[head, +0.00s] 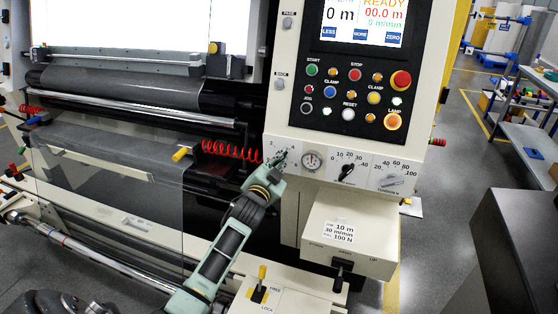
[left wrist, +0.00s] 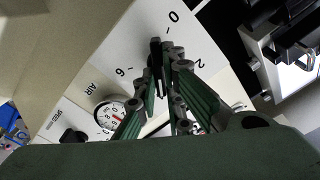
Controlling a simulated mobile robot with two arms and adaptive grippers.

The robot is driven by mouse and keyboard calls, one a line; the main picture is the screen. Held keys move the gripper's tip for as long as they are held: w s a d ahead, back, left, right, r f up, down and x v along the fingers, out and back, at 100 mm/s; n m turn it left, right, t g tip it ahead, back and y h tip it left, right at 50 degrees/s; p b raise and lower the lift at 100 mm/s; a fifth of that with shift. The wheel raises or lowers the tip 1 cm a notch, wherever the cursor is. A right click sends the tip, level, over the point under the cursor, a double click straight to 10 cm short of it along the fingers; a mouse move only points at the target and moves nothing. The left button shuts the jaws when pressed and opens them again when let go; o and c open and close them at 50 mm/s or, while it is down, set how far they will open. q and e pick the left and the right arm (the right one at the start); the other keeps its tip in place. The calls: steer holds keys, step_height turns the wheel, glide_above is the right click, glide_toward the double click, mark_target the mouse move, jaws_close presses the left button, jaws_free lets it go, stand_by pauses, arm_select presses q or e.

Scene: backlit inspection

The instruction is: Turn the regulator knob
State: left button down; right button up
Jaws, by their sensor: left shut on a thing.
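The regulator knob (left wrist: 155,47) is a small dark knob on the white panel strip, with printed 0, 2 and 6 around it in the left wrist view. The AIR gauge (head: 312,161) is a round white dial just right of it in the head view; it also shows in the left wrist view (left wrist: 109,115). My left gripper (head: 279,164) reaches up to the panel from below. Its green fingers (left wrist: 166,55) are closed around the knob, which they mostly hide. The knob's exact setting is hard to read. My right gripper is not in view.
Right of the gauge are a black speed knob (head: 346,172) and a grey tension knob (head: 391,181). Above are coloured buttons (head: 355,74) and a screen (head: 362,20). A beige box (head: 348,240) juts out below. A red coiled hose (head: 228,149) hangs left of the gripper.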

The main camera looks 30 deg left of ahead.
arm_select(q)
steer(key=shift+m, duration=0.3)
steer(key=c, duration=1.9)
jaws_free()
steer(key=shift+o, duration=0.2)
steer(key=v, duration=1.2)
steer(key=shift+d, duration=0.1)
